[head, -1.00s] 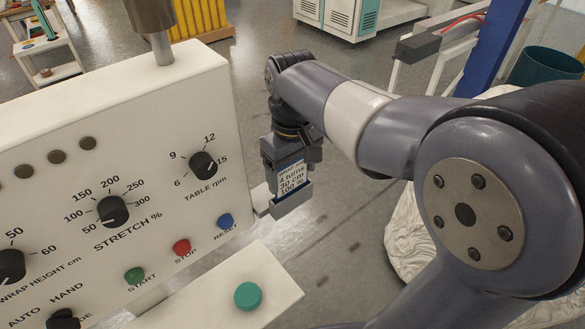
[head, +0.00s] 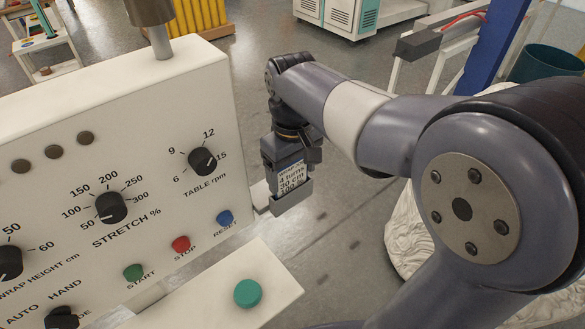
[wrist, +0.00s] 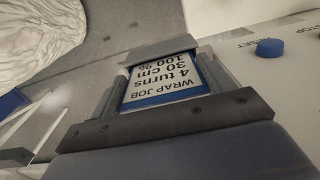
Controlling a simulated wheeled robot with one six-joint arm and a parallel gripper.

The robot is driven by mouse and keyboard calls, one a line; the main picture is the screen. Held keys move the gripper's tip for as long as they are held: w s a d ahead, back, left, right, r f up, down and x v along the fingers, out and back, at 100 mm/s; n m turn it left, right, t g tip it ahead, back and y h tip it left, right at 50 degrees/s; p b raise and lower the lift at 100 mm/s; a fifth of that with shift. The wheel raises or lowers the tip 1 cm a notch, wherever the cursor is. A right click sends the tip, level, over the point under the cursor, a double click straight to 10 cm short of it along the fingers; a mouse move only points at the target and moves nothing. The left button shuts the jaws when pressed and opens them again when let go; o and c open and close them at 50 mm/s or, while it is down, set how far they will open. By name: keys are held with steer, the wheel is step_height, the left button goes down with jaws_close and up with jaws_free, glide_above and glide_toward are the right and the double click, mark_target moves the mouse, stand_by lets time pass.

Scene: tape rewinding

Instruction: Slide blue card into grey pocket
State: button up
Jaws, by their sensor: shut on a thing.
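The blue card (head: 291,178) carries a white label reading "WRAP JOB, 4 turns, 30 cm, 100 %". My gripper (head: 289,163) is shut on it, and the card hangs below the jaws. The grey pocket (head: 293,199) sits at the right side of the white control panel. The card's lower end is behind the pocket's front wall, which partly covers the label's last line. In the wrist view the card (wrist: 160,85) lies between the two fingers, its far end behind the pocket (wrist: 158,52). The pocket's inside is hidden.
The white control panel (head: 150,130) with knobs and coloured buttons stands close to the left of my gripper. A ledge with a green button (head: 248,293) is in front. Open floor lies beyond and right of the pocket. A pale wrapped bulk (head: 405,240) is at right.

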steer(key=shift+f, duration=0.15)
steer(key=o, duration=1)
step_height(320, 180, up, 8)
steer(key=p, duration=0.7)
step_height(320, 180, up, 11)
steer(key=shift+b, duration=0.45)
